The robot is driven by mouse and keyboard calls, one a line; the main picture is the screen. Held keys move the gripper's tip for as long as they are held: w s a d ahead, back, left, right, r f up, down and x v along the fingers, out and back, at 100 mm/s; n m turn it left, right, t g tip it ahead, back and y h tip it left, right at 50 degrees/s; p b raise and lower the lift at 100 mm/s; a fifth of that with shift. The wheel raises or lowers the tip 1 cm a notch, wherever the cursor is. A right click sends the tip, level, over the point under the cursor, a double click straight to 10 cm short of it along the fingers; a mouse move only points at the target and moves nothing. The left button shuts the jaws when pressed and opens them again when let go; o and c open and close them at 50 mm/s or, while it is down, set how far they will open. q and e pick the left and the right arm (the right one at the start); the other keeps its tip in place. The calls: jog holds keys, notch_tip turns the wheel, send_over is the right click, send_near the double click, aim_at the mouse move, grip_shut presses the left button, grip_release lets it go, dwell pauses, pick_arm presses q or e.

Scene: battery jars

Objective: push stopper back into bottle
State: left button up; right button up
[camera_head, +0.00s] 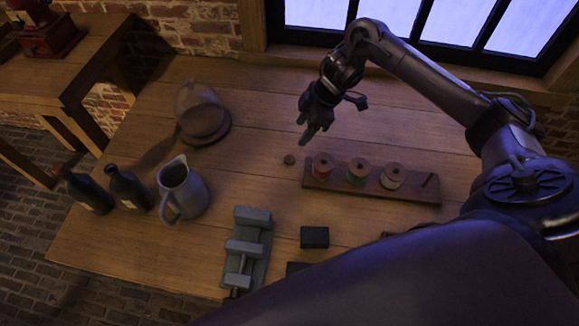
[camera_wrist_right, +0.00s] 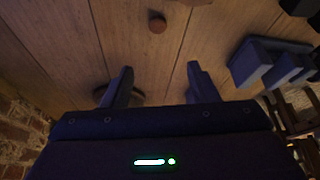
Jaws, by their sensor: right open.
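A small round brown piece, which looks like the stopper (camera_head: 289,159), lies on the wooden table left of the spool rack. The stopper also shows at the top of the right wrist view (camera_wrist_right: 157,23). Two dark bottles, one at the far left (camera_head: 88,194) and one beside it (camera_head: 130,188), stand at the table's left edge; I cannot tell which the stopper belongs to. My right gripper (camera_head: 304,138) points down above the table, behind the stopper and apart from it. In the wrist view its fingers (camera_wrist_right: 157,72) are spread and empty. My left gripper is not in view.
A grey jug (camera_head: 181,188) stands right of the bottles, with a glass dome (camera_head: 203,115) behind it. A vise-like grey tool (camera_head: 247,245) and a black block (camera_head: 314,237) are in front. A rack (camera_head: 425,192) holds three spools.

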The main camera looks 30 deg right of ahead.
jog(key=b, duration=0.4)
send_near(290, 158)
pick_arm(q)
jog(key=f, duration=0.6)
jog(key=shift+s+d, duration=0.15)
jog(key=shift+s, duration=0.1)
pick_arm(e)
jog(key=shift+f, duration=0.4)
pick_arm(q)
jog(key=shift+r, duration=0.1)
pick_arm(e)
jog(key=shift+x, duration=1.3)
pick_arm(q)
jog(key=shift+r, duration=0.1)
pick_arm(e)
jog(key=shift+a, duration=0.1)
jog(key=p+x, duration=0.1)
jog(key=x, duration=0.4)
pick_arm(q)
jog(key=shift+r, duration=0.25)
